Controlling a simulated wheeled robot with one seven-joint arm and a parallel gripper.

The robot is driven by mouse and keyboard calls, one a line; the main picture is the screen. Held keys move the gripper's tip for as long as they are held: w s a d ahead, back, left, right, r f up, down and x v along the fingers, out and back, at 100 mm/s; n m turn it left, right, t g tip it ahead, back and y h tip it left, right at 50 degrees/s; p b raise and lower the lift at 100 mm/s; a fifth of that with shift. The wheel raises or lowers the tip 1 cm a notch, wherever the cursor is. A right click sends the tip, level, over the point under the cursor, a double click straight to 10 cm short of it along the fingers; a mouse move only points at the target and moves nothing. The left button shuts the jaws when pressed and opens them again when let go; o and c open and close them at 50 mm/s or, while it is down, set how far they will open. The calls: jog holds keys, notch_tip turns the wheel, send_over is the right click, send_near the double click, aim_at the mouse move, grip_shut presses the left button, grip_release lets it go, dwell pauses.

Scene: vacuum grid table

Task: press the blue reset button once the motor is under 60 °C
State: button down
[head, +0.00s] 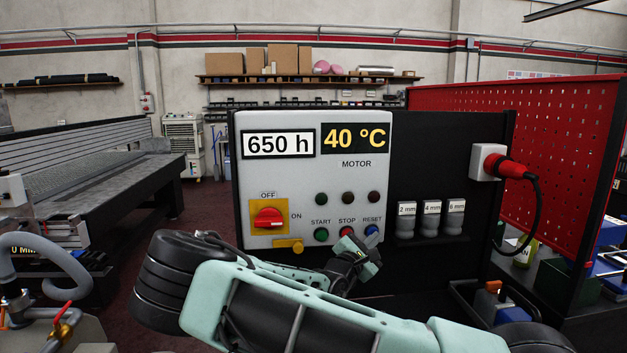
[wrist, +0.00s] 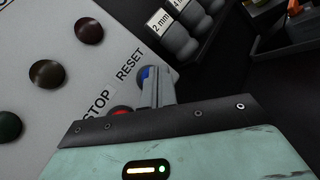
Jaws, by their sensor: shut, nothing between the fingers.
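The grey control panel (head: 290,185) faces me, with a display (head: 355,138) above the word MOTOR reading 40 °C. The blue reset button (head: 372,230) is at the panel's lower right, under the label RESET. My gripper (head: 369,243) is shut and empty, with its tips at the blue button. In the wrist view the shut fingers (wrist: 157,84) cover part of the blue button (wrist: 146,73). I cannot tell whether they touch it or press it in. The red stop button (wrist: 121,111) is just beside the fingers.
The green start button (head: 321,234) and the red stop button (head: 347,232) sit left of reset, below three dark lamps. A red rotary switch (head: 268,217) on a yellow plate points toward ON. Another display (head: 278,144) reads 650 h. Labelled grey knobs (head: 431,220) are at the right.

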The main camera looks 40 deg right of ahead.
jog(key=s+a+p, duration=0.1)
jog(key=s+a, duration=0.2)
jog(key=s, duration=0.2)
dwell(0.4)
jog(key=shift+s, duration=0.1)
dwell(0.4)
jog(key=shift+a, duration=0.1)
